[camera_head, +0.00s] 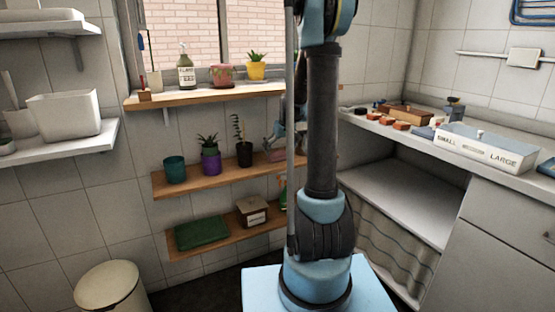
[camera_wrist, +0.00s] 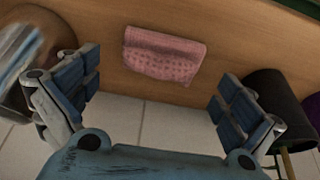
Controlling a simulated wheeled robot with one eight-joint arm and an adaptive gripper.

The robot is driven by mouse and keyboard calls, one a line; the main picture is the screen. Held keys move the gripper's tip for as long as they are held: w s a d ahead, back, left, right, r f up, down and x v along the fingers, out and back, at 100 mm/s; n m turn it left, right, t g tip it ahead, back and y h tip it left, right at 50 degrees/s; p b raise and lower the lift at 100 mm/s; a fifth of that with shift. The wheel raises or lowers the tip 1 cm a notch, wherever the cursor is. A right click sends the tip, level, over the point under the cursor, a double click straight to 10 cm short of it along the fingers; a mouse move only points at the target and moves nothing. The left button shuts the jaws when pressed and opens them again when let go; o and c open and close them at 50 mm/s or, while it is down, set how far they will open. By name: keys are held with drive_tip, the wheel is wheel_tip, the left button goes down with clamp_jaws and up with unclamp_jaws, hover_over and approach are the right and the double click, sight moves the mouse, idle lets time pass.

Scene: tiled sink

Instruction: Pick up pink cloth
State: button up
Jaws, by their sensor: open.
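The pink cloth (camera_wrist: 165,55) lies folded, with a dotted pattern, on a wooden shelf (camera_wrist: 225,35) in the wrist view. Part of it also seems to show as a pinkish patch (camera_head: 276,156) on the middle shelf in the head view, largely hidden by my arm. My gripper (camera_wrist: 156,85) is open and empty, its two blue-grey fingers spread wide. The cloth lies beyond the fingertips, between their lines, apart from both. In the head view my arm hides most of the gripper's area.
A dark plant pot (camera_wrist: 275,92) stands close to the right finger in the wrist view. A brown rounded object (camera_wrist: 22,45) is near the left finger. In the head view, the middle shelf (camera_head: 215,174) also holds potted plants, with the window-side shelf (camera_head: 205,96) above.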

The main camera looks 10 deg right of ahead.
drive_tip(key=shift+x, duration=1.5)
drive_tip(key=shift+r, duration=0.1)
drive_tip(key=shift+c, duration=0.2)
drive_tip(key=c, duration=0.7)
wheel_tip(320, 180, up, 10)
